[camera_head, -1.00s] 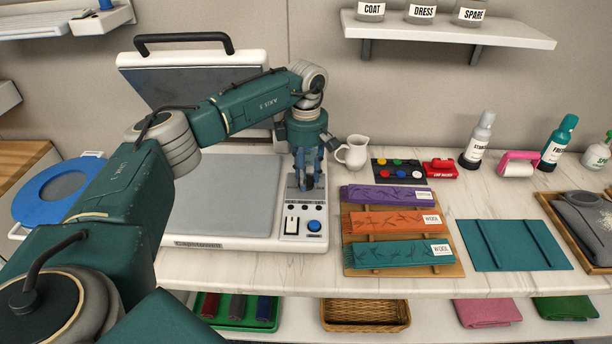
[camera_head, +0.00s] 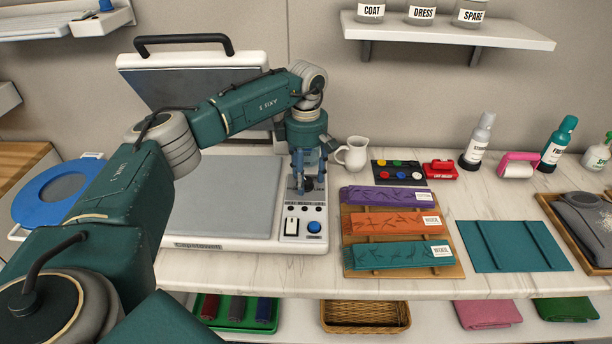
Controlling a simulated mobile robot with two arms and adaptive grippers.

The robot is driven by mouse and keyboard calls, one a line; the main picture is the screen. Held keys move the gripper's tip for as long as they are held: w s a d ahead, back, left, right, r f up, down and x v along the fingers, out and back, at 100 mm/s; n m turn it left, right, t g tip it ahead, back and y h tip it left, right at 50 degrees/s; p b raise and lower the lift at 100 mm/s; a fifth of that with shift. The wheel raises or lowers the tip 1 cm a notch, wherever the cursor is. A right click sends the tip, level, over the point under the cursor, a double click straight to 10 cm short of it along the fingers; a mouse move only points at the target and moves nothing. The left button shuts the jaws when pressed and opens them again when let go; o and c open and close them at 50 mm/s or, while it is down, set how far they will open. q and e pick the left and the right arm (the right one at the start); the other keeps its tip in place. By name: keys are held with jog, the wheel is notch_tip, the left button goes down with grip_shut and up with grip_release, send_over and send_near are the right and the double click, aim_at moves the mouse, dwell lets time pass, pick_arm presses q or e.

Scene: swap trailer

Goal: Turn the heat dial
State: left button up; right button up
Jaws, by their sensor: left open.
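The heat press (camera_head: 222,200) stands on the counter with its lid tilted up. Its control panel (camera_head: 303,240) at the right carries a white switch (camera_head: 291,227), a blue button (camera_head: 314,227) and a row of small dark buttons. A dark dial (camera_head: 300,184) sits at the upper part of the panel, partly hidden by my fingers. My left gripper (camera_head: 305,184) points down over the dial, with its fingers spread to either side of it. Whether the fingers touch the dial is hard to tell. My right gripper is not in view.
A white jug (camera_head: 352,153) stands close right of the gripper. A paint-dot tray (camera_head: 397,170), a red block (camera_head: 440,169) and a board of folded cloths (camera_head: 375,270) lie further right. A lint roller (camera_head: 518,165) and bottles stand at the back.

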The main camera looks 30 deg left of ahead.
aim_at(306, 180)
pick_arm(q)
notch_tip(306, 180, up, 12)
dwell(0.4)
dwell(0.5)
